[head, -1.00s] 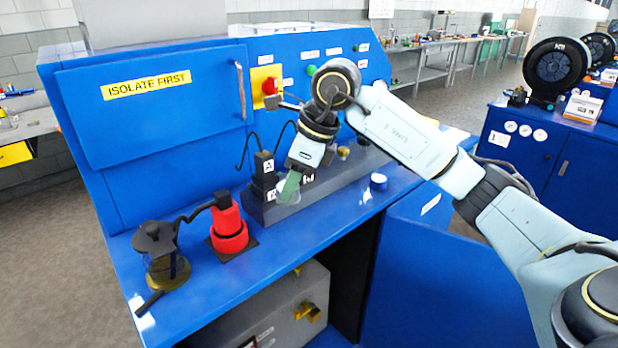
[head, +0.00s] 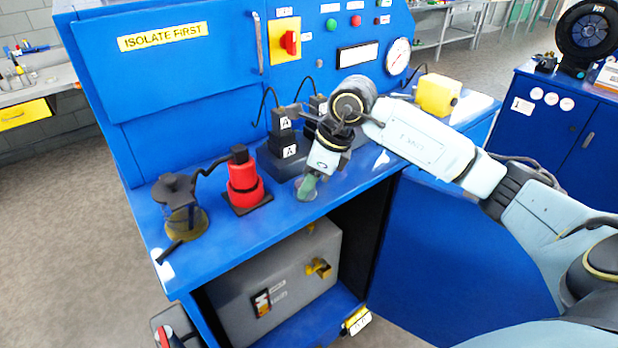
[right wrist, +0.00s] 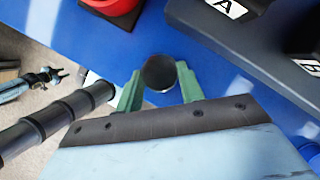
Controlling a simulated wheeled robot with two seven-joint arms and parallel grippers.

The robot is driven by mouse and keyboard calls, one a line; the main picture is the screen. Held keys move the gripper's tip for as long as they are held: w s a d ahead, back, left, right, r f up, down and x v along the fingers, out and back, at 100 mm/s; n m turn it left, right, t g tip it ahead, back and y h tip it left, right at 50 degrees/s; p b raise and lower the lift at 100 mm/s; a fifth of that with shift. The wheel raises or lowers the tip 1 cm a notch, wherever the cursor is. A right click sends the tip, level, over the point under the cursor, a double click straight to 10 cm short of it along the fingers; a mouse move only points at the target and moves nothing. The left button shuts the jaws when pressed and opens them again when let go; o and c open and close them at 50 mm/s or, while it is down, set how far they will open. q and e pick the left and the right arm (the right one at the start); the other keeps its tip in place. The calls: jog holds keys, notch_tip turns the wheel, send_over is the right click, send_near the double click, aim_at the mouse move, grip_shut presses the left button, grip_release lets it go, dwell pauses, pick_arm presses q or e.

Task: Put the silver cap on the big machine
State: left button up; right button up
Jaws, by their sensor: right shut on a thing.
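My right gripper (head: 307,187) is low over the blue bench top, in front of the dark grey block and right of the red bottle-shaped part. In the right wrist view its green fingers (right wrist: 159,90) are shut on a round, shiny, dark-looking piece, probably the silver cap (right wrist: 159,72). In the head view the piece is small and pale at the fingertips, and its contact with the bench cannot be told. The large blue machine (head: 190,75) has an "ISOLATE FIRST" label and a control panel.
On the bench are a red part (head: 243,183) on a black base, a black-topped glass jar (head: 183,212) with a lever, a grey block (head: 283,165) with plugs marked A, and a yellow block (head: 438,95). A grey box (head: 275,280) stands below.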

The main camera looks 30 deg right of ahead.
jog(key=shift+f, duration=0.15)
jog(key=o, duration=0.9)
jog(key=shift+o, duration=0.2)
jog(key=v, duration=1.2)
jog(key=shift+r, duration=0.2)
